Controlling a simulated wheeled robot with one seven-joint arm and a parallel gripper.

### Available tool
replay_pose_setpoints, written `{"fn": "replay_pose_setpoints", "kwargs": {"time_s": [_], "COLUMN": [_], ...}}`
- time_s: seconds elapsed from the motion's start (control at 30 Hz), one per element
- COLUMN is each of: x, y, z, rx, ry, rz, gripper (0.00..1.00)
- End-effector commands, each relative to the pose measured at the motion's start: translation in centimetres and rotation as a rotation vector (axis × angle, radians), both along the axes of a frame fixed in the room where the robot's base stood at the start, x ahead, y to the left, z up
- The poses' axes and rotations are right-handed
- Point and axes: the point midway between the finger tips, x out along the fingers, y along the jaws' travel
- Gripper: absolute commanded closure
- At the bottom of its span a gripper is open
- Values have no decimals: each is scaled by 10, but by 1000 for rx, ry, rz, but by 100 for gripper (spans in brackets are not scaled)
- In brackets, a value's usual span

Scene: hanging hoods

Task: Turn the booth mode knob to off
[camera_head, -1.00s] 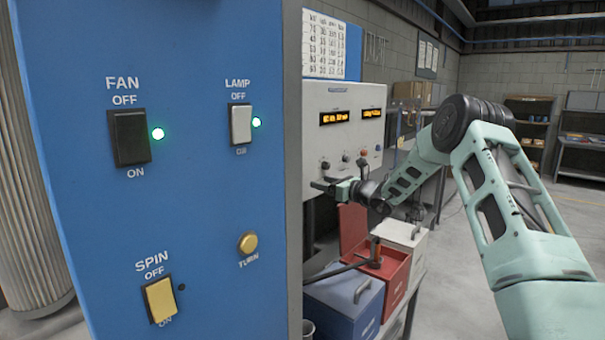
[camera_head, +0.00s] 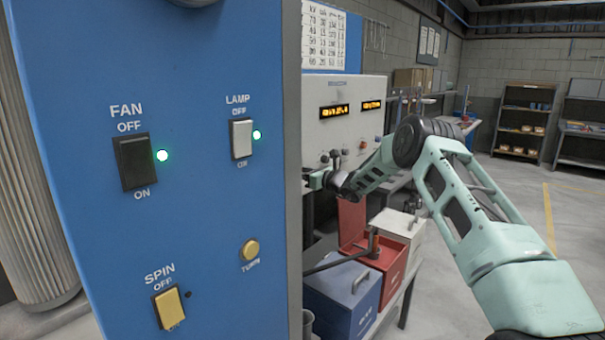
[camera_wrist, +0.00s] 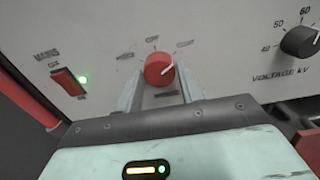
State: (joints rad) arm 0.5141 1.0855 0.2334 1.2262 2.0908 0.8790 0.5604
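In the wrist view a round red knob (camera_wrist: 159,69) with a white pointer line sits on the pale panel (camera_wrist: 220,50). Its pointer aims up and right, toward the right-hand label (camera_wrist: 185,43). The OFF label (camera_wrist: 152,38) is above the knob; a further label at left is blurred. My gripper (camera_wrist: 160,82) is open, with one finger on each side of the knob. Whether the fingers touch it I cannot tell. In the head view my gripper (camera_head: 320,181) is at the panel, and my arm hides part of the panel.
A red MAINS rocker switch (camera_wrist: 68,82) with a lit green lamp is left of the knob. A black voltage knob (camera_wrist: 300,42) is at right. In the head view, a blue switch panel (camera_head: 200,200) fills the left; boxes (camera_head: 345,300) stand below my arm.

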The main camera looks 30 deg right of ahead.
Motion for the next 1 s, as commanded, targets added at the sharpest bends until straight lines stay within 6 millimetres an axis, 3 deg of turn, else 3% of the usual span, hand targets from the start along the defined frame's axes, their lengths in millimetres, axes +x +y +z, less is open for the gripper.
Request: {"fn": "replay_pose_setpoints", "kwargs": {"time_s": [0.03, 0.1, 0.57, 1.0], "x": [0, 0, 0, 0], "y": [0, 0, 0, 0], "z": [0, 0, -5, -10], "rx": [0, 0, -69, -337], "ry": [0, 0, -28, -127], "rz": [0, 0, 2, 0], "gripper": [77, 88, 88, 88]}}
